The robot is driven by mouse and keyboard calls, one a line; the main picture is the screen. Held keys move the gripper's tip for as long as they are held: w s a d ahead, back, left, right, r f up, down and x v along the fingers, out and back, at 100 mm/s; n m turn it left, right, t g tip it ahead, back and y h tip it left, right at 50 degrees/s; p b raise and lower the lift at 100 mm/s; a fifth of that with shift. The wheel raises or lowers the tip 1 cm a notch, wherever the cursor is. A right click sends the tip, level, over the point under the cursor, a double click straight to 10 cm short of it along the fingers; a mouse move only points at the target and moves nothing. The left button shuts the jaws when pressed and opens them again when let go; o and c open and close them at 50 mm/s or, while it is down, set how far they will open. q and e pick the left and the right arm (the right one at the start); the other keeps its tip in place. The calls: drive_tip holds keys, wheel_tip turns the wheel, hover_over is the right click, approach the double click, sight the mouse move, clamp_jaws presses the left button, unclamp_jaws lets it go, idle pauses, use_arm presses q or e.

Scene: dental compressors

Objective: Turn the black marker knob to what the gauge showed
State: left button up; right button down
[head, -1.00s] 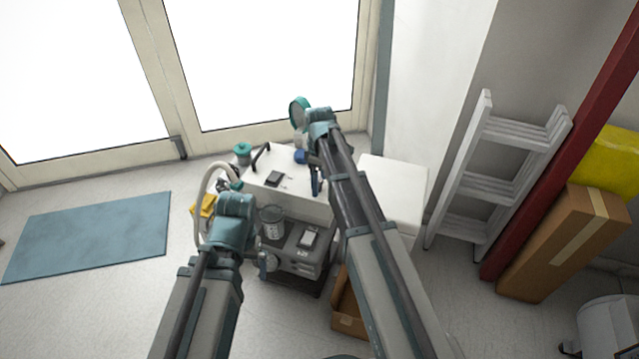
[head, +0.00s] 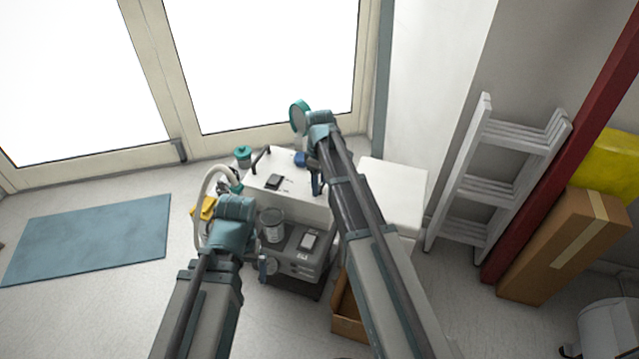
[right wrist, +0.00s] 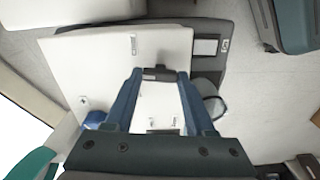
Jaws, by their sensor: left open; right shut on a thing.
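My right gripper (right wrist: 160,80) reaches down over the white cabinet (right wrist: 90,65). In the right wrist view its blue fingers are closed on a small black part, which looks like the black marker knob (right wrist: 157,74). The knob's marker direction cannot be read, and in the head view the arm hides it. My right gripper also shows in the head view (head: 317,182).
The grey compressor unit (head: 297,262) stands in front of the white cabinet, with a clear jar (head: 271,225) at its left. A hose (head: 205,190) curves at left. Ladder (head: 490,180) at right.

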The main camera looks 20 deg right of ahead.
drive_tip(key=m, duration=0.4)
drive_tip(key=shift+m, duration=1.9)
drive_tip(key=shift+c, duration=1.2)
unclamp_jaws()
wheel_tip(320, 180, up, 14)
drive_tip(key=p, duration=1.3)
drive_tip(key=shift+p, duration=0.4)
drive_tip(key=shift+f, duration=0.2)
